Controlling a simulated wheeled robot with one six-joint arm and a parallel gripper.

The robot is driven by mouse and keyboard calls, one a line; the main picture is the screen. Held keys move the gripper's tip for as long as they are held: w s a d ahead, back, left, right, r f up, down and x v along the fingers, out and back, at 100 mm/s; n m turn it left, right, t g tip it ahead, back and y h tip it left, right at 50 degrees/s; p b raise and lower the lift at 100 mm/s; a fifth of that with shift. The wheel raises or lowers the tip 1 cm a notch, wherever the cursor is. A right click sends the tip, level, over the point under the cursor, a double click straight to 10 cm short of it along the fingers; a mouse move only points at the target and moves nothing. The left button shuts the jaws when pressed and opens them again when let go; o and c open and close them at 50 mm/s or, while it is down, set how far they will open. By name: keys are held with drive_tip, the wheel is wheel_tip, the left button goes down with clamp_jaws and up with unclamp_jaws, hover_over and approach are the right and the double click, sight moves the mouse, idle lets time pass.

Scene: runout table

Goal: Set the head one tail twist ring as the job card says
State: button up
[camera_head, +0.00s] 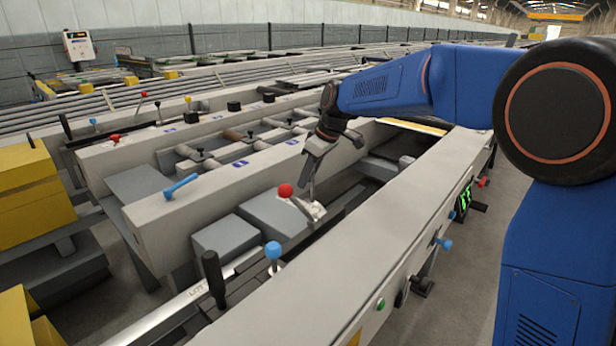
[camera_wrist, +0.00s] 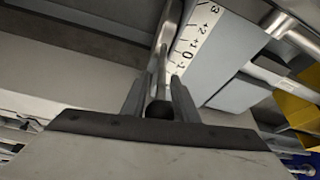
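In the wrist view, a white scale strip (camera_wrist: 190,42) carries black marks reading 3, +2, +1, 0 and -1. A bright metal lever (camera_wrist: 164,62) runs down beside the scale, between the fingers of my gripper (camera_wrist: 159,85). A dark round end (camera_wrist: 159,110) shows between the finger bases. The fingers stand on both sides of the lever; contact with it is unclear. In the head view, my gripper (camera_head: 311,192) reaches down to the small white scale piece (camera_head: 317,211), beside a red ball knob (camera_head: 285,190). No readable job card shows.
A blue knob (camera_head: 273,250) and a black handle (camera_head: 213,278) stand nearer, by a long grey beam (camera_head: 350,262). Another blue handle (camera_head: 181,186) lies on the left beam. Yellow blocks (camera_head: 30,185) stand left.

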sight(312, 185)
clamp_jaws()
drive_tip(key=shift+s+d+r+t+y, duration=0.1)
drive_tip(key=shift+s+d+t+y, duration=0.35)
drive_tip(key=shift+d, duration=0.2)
drive_tip(key=shift+s+d, duration=0.5)
drive_tip(key=shift+d, duration=0.05)
drive_tip(key=shift+o, duration=2.4)
unclamp_jaws()
drive_tip(key=v, duration=1.7)
drive_tip(key=shift+d, duration=0.15)
